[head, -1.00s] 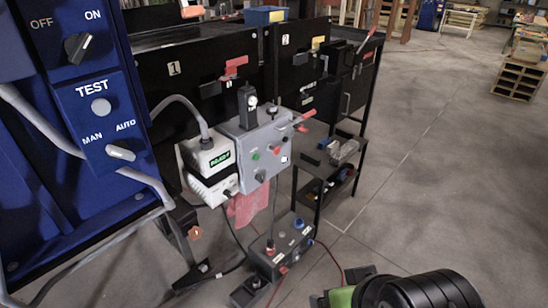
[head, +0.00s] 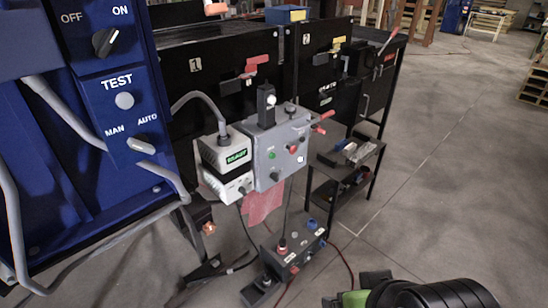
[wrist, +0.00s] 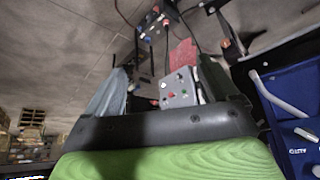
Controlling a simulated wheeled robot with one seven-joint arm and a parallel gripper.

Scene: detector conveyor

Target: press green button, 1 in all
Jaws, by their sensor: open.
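The green button (head: 272,155) is a small round knob on the front of a grey control box (head: 263,172), left of a red button (head: 292,149). In the head view only my green and black arm shows at the bottom right; the fingers are not visible there.
A blue cabinet (head: 85,190) with switches and grey cables stands at the left. Black numbered cabinets (head: 225,105) stand behind the box. Floor at right is clear.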

